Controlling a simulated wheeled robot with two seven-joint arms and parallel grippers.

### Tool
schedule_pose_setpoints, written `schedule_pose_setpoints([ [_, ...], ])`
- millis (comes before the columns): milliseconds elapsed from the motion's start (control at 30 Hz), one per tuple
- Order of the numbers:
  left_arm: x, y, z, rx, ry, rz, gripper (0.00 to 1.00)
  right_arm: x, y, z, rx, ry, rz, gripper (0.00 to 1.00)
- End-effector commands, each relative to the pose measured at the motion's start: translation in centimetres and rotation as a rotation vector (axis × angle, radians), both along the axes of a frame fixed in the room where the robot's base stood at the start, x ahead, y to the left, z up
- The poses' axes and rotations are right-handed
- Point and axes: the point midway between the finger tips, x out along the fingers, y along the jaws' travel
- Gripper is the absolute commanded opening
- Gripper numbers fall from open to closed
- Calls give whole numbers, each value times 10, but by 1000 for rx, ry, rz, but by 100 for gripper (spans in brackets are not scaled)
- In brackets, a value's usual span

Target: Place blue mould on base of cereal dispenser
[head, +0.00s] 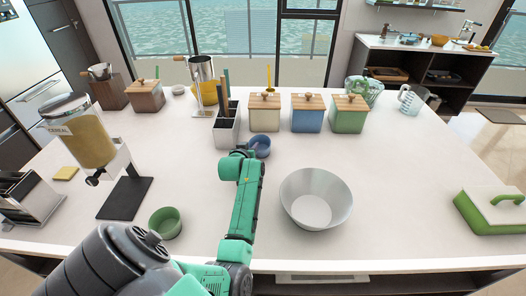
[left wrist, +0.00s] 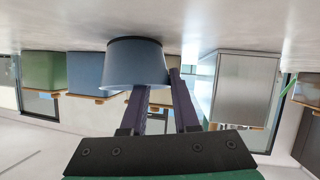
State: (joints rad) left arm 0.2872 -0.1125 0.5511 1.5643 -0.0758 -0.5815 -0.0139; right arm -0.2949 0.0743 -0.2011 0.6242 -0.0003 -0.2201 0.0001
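The blue mould (head: 261,147) is a small round cup standing upright on the counter, in front of the lidded boxes. It also shows in the left wrist view (left wrist: 133,62), which is upside down. My left gripper (head: 243,152) is at its near left rim. In the wrist view its two dark fingers (left wrist: 157,82) are apart at the rim; one tip is hidden by the mould wall and the other is beside its outside. The cereal dispenser (head: 90,138) stands at the left, with a flat black base (head: 126,198) that is empty. My right gripper is not in view.
A green mould (head: 165,222) stands near the dispenser base. A metal bowl (head: 316,198) is right of my left arm. A utensil holder (head: 227,127) and lidded boxes (head: 307,115) stand behind the blue mould.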

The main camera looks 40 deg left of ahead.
Motion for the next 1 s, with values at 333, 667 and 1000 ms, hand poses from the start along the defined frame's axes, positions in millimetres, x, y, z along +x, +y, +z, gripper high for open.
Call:
schedule_pose_setpoints([
  [333, 0, 0, 2, 2, -2, 0, 0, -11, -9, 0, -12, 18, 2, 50],
  [667, 0, 0, 0, 0, 1, -1, 0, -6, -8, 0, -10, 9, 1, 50],
  [1000, 0, -1, -1, -1, 4, -1, 0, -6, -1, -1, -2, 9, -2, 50],
])
